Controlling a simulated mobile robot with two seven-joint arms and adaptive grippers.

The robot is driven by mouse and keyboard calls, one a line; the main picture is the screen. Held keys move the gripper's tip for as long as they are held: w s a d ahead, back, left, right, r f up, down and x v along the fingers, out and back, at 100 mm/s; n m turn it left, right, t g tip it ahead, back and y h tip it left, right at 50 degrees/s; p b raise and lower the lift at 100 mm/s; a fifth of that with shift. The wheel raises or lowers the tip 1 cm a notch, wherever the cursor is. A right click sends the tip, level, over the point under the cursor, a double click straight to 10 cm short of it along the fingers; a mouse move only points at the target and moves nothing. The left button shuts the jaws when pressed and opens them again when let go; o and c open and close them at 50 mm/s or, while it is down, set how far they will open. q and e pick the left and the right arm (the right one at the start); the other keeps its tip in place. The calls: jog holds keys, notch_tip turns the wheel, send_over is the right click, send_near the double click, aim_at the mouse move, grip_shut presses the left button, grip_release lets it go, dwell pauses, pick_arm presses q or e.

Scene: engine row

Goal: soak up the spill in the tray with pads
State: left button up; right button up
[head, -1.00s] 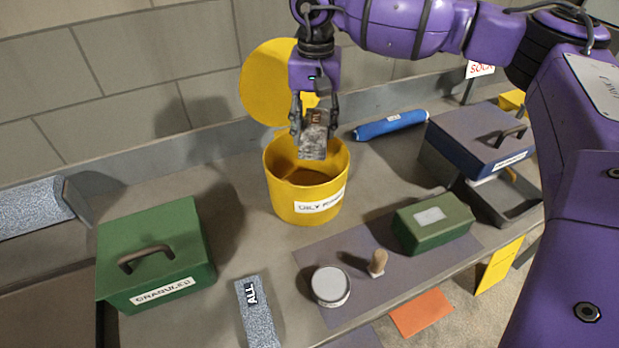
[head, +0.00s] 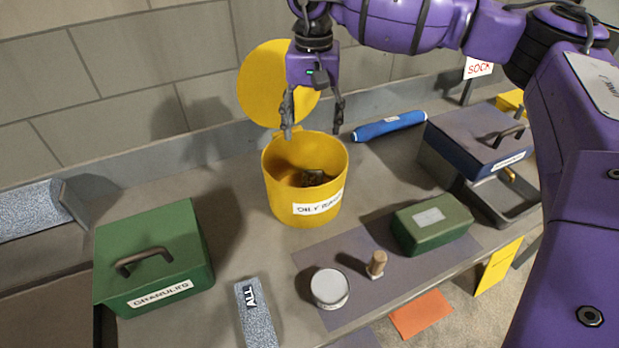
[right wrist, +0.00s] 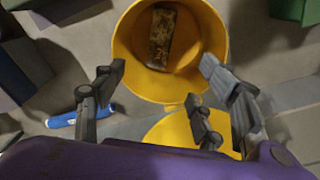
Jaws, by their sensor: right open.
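My right gripper (head: 312,118) is open and empty above the yellow bin (head: 300,208), whose label seems to read "OILY" and whose round yellow lid (head: 268,85) stands open behind it. A dark, stained pad (head: 314,178) lies inside the bin; in the right wrist view the pad (right wrist: 162,38) rests on the bin's floor, apart from the open fingers (right wrist: 165,105). A speckled grey-blue pad marked "ALL" (head: 257,318) lies at the front edge. A similar speckled piece (head: 28,212) shows at the far left. The spill is not clearly visible. My left gripper is out of view.
A green "GRANULES" box (head: 158,250) stands front left. A round tin (head: 330,286), a small wooden-handled tool (head: 376,264) and a green case (head: 432,222) sit on a grey mat. A blue roll (head: 388,126) and a dark blue lidded box (head: 480,135) are to the right.

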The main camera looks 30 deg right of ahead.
notch_tip(320, 180, up, 10)
jog(key=shift+r, duration=0.2)
jog(key=shift+f, duration=0.1)
dwell(0.4)
